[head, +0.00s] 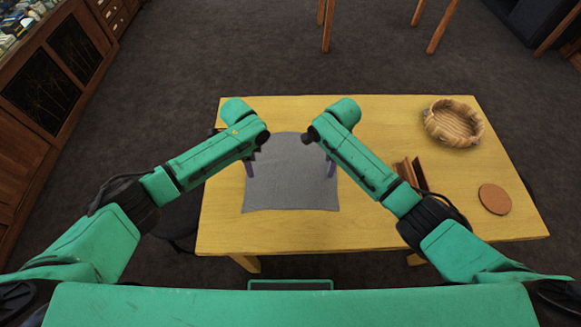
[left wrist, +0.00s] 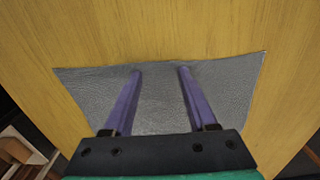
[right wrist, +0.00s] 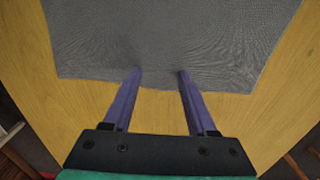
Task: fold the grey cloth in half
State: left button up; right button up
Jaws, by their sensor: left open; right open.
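The grey cloth (head: 290,185) lies spread on the wooden table, roughly rectangular, with its far corners partly hidden by my arms. My left gripper (head: 249,168) is open at the cloth's left side. In the left wrist view its fingertips (left wrist: 160,70) are over the cloth (left wrist: 160,105), just inside one edge. My right gripper (head: 331,168) is open at the cloth's right side. In the right wrist view its fingertips (right wrist: 160,72) are just inside the near edge of the cloth (right wrist: 165,40). I cannot tell whether either gripper touches the cloth.
On the yellow wooden table (head: 380,115), a round woven basket (head: 453,122) stands at the far right. A round cork-coloured disc (head: 495,199) lies near the right edge. A brown wooden object (head: 412,174) is partly hidden beside my right arm.

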pick_arm(q)
jog(key=shift+s+r, duration=0.1)
jog(key=shift+s, duration=0.1)
pick_arm(e)
jog(key=shift+s+r, duration=0.1)
jog(key=shift+s, duration=0.1)
pick_arm(q)
jog(key=shift+f+b, duration=0.3)
pick_arm(e)
jog(key=shift+f, duration=0.25)
pick_arm(q)
jog(key=shift+r, duration=0.1)
jog(key=shift+c, duration=0.8)
pick_arm(e)
jog(key=shift+r, duration=0.1)
jog(key=shift+c, duration=0.8)
pick_arm(q)
grip_shut()
pick_arm(e)
grip_shut()
